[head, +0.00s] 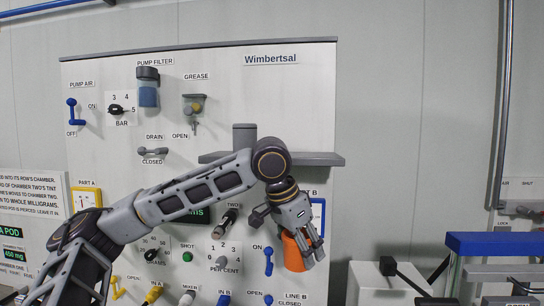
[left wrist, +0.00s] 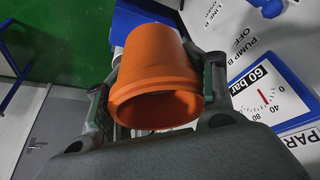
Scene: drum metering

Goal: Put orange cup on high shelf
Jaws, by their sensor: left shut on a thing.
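The orange cup (head: 294,252) is in my left gripper (head: 304,243), in front of the lower right part of the panel. It also shows in the left wrist view (left wrist: 155,65), between the two fingers of the left gripper (left wrist: 160,95), with its wide rim toward the camera. The fingers are shut on its sides. The grey shelf (head: 325,159) sticks out from the panel above the gripper and the cup. My left arm covers part of the shelf's left side. My right gripper is not in view.
The panel (head: 200,65) carries several levers and knobs, such as a blue lever (head: 268,262) close left of the cup. A white box (head: 372,285) stands at lower right.

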